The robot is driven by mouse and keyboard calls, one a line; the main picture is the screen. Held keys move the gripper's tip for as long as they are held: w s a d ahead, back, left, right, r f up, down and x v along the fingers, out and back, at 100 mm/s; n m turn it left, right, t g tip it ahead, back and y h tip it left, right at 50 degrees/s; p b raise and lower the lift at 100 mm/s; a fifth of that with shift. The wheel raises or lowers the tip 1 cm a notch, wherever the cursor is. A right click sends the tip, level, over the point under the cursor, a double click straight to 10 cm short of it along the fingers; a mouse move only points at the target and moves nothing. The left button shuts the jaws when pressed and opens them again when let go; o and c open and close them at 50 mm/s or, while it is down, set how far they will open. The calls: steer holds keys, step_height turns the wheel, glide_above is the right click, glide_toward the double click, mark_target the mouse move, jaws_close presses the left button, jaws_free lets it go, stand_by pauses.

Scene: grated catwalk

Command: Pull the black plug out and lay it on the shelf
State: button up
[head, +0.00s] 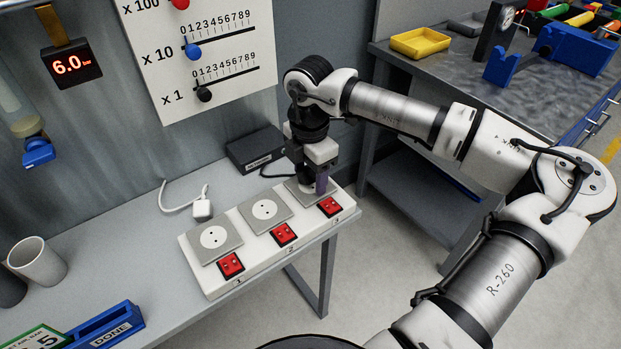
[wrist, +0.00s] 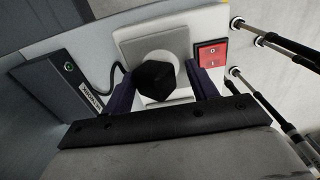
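The black plug (wrist: 153,78) sits in the socket at the right end of a white socket strip (head: 213,284). In the head view my gripper mostly hides it. My gripper (head: 314,186) points down over that socket.
A white plug with a cable (head: 202,209) lies behind the strip. A black box (head: 254,150) stands behind the right end. Red switches (head: 283,233) line the strip's front. A cup (head: 37,262) and a blue tray (head: 108,328) stand left.

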mark_target(307, 167)
steer(key=shift+w+a+f+b, duration=0.15)
steer(key=shift+w+a+b, duration=0.2)
steer(key=shift+b, duration=0.25)
stand_by(0.6)
steer(key=c, duration=1.1)
steer(key=shift+o, duration=0.2)
steer(key=shift+w+r+p, duration=0.1)
steer(key=shift+r+p, duration=1.4)
steer(key=shift+r, duration=1.6)
